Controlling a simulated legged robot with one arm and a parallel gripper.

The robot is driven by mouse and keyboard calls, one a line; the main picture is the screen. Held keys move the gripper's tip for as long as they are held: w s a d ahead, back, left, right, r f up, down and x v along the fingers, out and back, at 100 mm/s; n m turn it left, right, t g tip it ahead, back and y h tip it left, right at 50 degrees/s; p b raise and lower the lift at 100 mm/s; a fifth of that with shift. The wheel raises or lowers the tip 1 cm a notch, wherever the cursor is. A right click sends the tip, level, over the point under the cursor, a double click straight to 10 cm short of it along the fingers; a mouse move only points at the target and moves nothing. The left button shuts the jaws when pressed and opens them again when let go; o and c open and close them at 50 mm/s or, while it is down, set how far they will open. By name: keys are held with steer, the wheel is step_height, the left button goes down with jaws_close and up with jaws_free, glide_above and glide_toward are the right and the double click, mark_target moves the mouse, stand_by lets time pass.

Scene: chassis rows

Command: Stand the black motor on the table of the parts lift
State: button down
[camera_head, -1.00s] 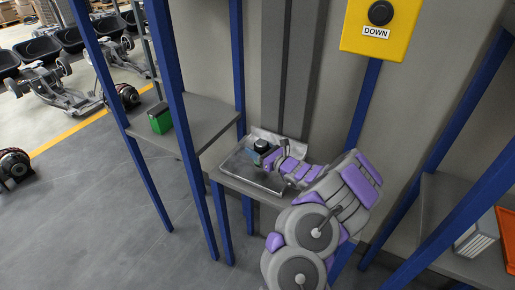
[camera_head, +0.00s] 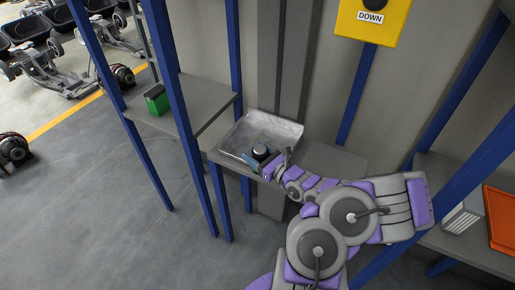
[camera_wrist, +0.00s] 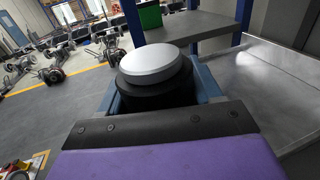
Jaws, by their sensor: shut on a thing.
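The black motor (camera_wrist: 155,97), with a round silver cap, is upright in the wrist view. The blue fingers of my gripper (camera_wrist: 157,93) stand on both sides of it and are shut on it. In the head view the motor (camera_head: 261,153) shows as a small dark round shape at the gripper tip (camera_head: 264,163). It is over the near right edge of the lift's metal table (camera_head: 262,128), a shallow rimmed tray. The motor's underside is hidden, so I cannot tell whether it touches the table.
Blue posts (camera_head: 182,110) stand left of the lift. A grey shelf (camera_head: 190,105) there holds a green box (camera_head: 157,101). A yellow DOWN button box (camera_head: 372,22) is on the wall above. An orange tray (camera_head: 501,218) is at the right. The lift table's back is clear.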

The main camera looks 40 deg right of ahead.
steer(key=shift+s+a+r, duration=0.15)
steer(key=s+d+f+m+h+p, duration=0.1)
steer(key=s+d+m+h+p, duration=0.2)
steer(key=s, duration=0.7)
steer(key=s+d+f+m+h+p, duration=0.1)
steer(key=s+d+h, duration=0.3)
steer(key=s, duration=0.6)
steer(key=b, duration=0.6)
glide_above(311, 170)
steer(key=f, duration=0.3)
steer(key=f+b, duration=0.1)
steer(key=f, duration=0.1)
steer(key=shift+w+d+f, duration=0.1)
steer(key=shift+w+f, duration=0.15)
steer(key=shift+c, duration=0.9)
jaws_free()
steer(key=shift+s, duration=0.15)
